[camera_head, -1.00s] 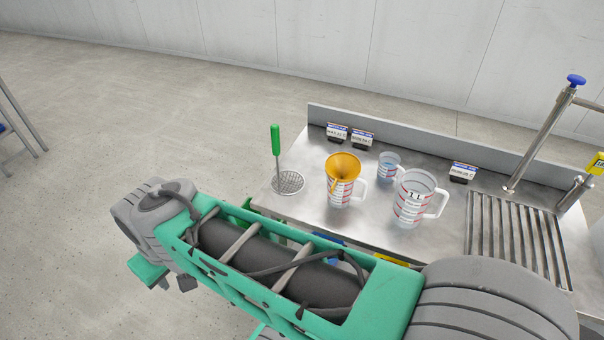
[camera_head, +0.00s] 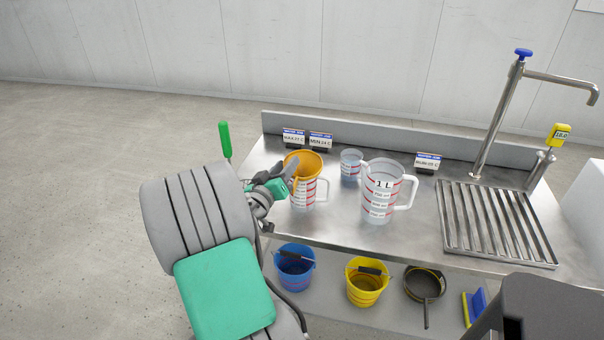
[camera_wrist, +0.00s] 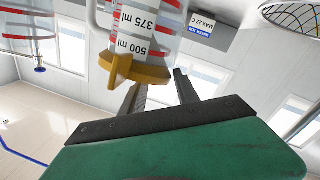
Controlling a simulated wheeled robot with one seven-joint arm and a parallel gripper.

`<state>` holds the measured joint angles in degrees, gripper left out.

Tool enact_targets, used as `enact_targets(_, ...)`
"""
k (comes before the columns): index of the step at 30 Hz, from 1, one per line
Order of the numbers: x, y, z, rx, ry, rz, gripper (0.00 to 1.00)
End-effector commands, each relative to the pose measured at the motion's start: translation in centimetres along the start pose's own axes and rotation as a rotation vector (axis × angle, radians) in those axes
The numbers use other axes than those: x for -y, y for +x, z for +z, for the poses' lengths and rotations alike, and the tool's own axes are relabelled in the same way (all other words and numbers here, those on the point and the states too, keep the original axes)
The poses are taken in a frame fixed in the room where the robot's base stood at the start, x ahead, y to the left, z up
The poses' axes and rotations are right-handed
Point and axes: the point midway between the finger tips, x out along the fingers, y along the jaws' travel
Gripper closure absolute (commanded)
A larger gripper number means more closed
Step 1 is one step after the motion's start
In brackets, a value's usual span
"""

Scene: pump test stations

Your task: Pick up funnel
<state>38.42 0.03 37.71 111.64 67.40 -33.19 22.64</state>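The orange-yellow funnel (camera_head: 309,162) sits wide end up in the mouth of a clear measuring jug with red markings (camera_head: 304,195) on the steel bench. My gripper (camera_head: 286,178) is at the jug's left side, close to the funnel rim, and partly covers it. In the wrist view, which is upside down, the funnel (camera_wrist: 134,70) shows beside the jug's "500 ml" mark (camera_wrist: 134,44). My gripper's two dark fingers (camera_wrist: 159,88) are apart with a gap between them. The funnel is by the left finger; whether they touch, I cannot tell.
A larger 1 L jug (camera_head: 381,195) and a small jug (camera_head: 350,166) stand right of the funnel. A green-handled tool (camera_head: 225,139) stands at the left. Label stands (camera_head: 320,141) line the back ledge. Blue (camera_head: 294,269) and yellow (camera_head: 366,283) buckets sit on the lower shelf.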

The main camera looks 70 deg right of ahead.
Motion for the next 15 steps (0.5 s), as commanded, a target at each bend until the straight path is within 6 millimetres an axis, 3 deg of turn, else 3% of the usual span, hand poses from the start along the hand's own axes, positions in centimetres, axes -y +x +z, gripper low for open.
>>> enact_targets(3,-0.1,2.2,-0.1,0.003,0.001,0.002,0.63)
enact_targets(6,0.0,3.0,-0.1,0.002,0.000,0.000,0.63)
enact_targets(12,0.1,3.1,-0.1,0.001,0.001,-0.001,0.63)
enact_targets(15,0.1,3.1,-0.1,0.001,0.001,-0.001,0.71)
